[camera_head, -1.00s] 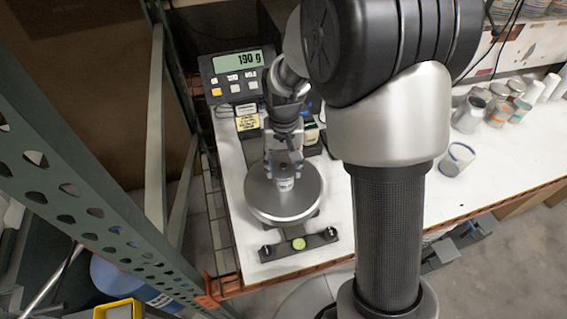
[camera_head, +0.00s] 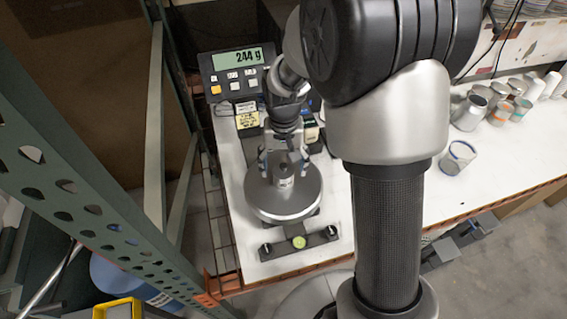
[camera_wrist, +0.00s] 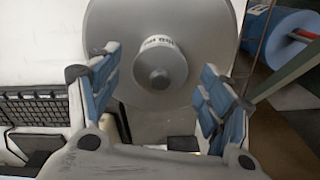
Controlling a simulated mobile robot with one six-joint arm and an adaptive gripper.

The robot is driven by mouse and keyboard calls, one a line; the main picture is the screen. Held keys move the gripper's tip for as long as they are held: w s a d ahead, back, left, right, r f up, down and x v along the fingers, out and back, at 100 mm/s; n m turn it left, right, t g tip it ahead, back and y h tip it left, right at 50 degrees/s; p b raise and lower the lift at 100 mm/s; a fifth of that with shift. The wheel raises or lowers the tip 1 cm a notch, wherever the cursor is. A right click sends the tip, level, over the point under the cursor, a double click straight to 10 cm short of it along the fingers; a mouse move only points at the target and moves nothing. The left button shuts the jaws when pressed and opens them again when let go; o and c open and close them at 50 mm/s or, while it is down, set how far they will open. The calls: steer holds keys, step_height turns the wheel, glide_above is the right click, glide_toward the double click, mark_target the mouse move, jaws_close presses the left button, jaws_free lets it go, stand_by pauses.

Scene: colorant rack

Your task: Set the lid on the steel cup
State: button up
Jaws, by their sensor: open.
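The steel cup (camera_head: 285,183) stands upright on the round scale pan (camera_head: 262,203), with a white label on its side. In the wrist view a round grey lid (camera_wrist: 160,60) with a dark knob on top covers the cup's mouth, and most of the cup below is hidden. My gripper (camera_head: 284,163) is open above the pan. In the wrist view its blue-padded fingers stand wide apart on either side of the lid and do not touch it.
The scale display (camera_head: 237,68) behind the pan reads 244 g. A black bar with a round green level (camera_head: 299,242) lies in front. A blue-rimmed cup (camera_head: 457,160) and several cans stand on the white bench at right. Green rack posts close off the left.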

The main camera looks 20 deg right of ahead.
step_height(320, 180, up, 12)
stand_by(0.6)
stand_by(0.4)
steer(key=s+n+t+b, duration=0.3)
steer(key=s+b, duration=0.4)
steer(key=s, duration=1.4)
steer(key=shift+s+f+t, duration=0.2)
steer(key=shift+f+t, duration=0.2)
steer(key=shift+t, duration=0.4)
steer(key=shift+c, duration=0.4)
